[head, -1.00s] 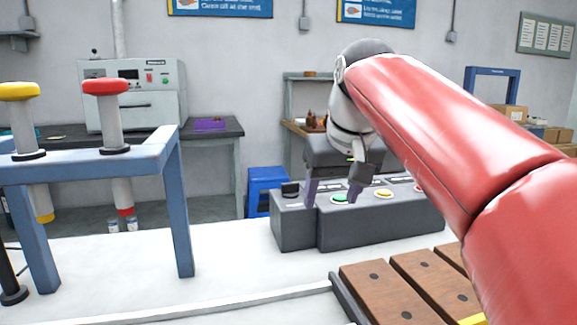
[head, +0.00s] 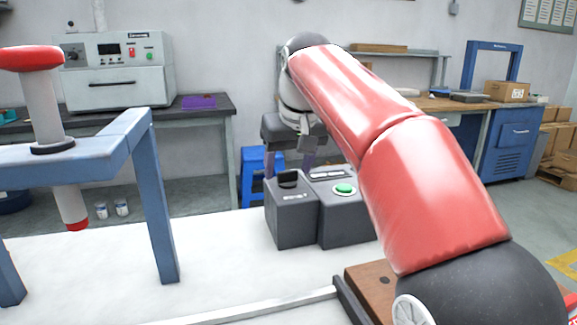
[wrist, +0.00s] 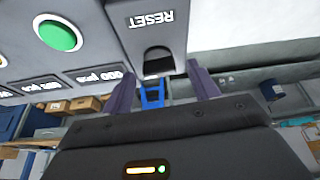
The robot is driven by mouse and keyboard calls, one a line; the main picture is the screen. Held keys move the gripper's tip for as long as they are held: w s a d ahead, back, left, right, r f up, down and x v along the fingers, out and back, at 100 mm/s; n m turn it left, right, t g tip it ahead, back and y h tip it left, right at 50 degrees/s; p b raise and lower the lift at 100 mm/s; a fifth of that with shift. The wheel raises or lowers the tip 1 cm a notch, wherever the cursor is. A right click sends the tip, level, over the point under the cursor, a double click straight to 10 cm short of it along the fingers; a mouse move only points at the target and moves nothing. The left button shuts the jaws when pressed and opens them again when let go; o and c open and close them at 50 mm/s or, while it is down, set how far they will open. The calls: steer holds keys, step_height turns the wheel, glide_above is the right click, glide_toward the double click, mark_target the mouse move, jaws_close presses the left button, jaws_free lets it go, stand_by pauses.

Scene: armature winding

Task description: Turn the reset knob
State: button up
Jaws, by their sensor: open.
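The reset knob (head: 289,179) is black and sits on top of a small dark grey box (head: 291,219) at the left end of the control panel. In the wrist view the black knob (wrist: 158,64) is below the word RESET. In the wrist view the fingertips of my gripper (wrist: 160,74) are apart, one on each side of the knob in the picture. I cannot tell whether they touch it.
A green button (head: 344,189) is right of the knob on the panel. A blue frame (head: 160,200) with a red-capped post stands at the left on the white table (head: 220,265). A brown wooden block (head: 372,283) lies at the front right. The table between is clear.

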steer(key=shift+w+f, duration=0.1)
steer(key=shift+f, duration=0.25)
steer(key=c, duration=1)
steer(key=n+y, duration=0.1)
steer(key=n, duration=0.2)
steer(key=shift+w+d+g, duration=0.1)
steer(key=shift+g, duration=0.3)
steer(key=shift+n+g+y, duration=0.3)
steer(key=shift+n+y, duration=0.2)
steer(key=shift+n, duration=1)
